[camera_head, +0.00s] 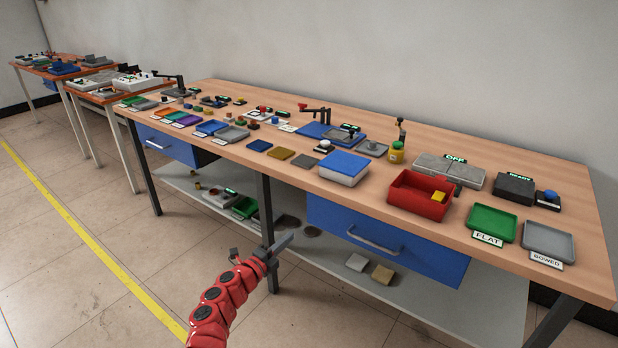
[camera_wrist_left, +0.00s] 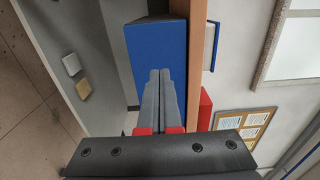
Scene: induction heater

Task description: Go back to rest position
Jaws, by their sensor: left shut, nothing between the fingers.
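My left gripper (camera_head: 284,242) is at the end of my red arm, in front of the long wooden workbench (camera_head: 290,172), below its top edge. Its grey fingers are shut together with nothing between them. In the left wrist view the closed fingers (camera_wrist_left: 165,98) point toward the front of a blue drawer (camera_wrist_left: 157,60). In the head view the gripper is apart from the bench, left of the blue drawer (camera_head: 385,240). My right gripper shows in neither view.
On the bench are a red bin (camera_head: 415,203) with a yellow block, a green FLAT tray (camera_head: 492,222), a grey BOWED tray (camera_head: 549,240) and a blue-lidded box (camera_head: 343,168). A lower shelf (camera_head: 440,295) holds loose blocks. Floor in front (camera_head: 90,265) is clear.

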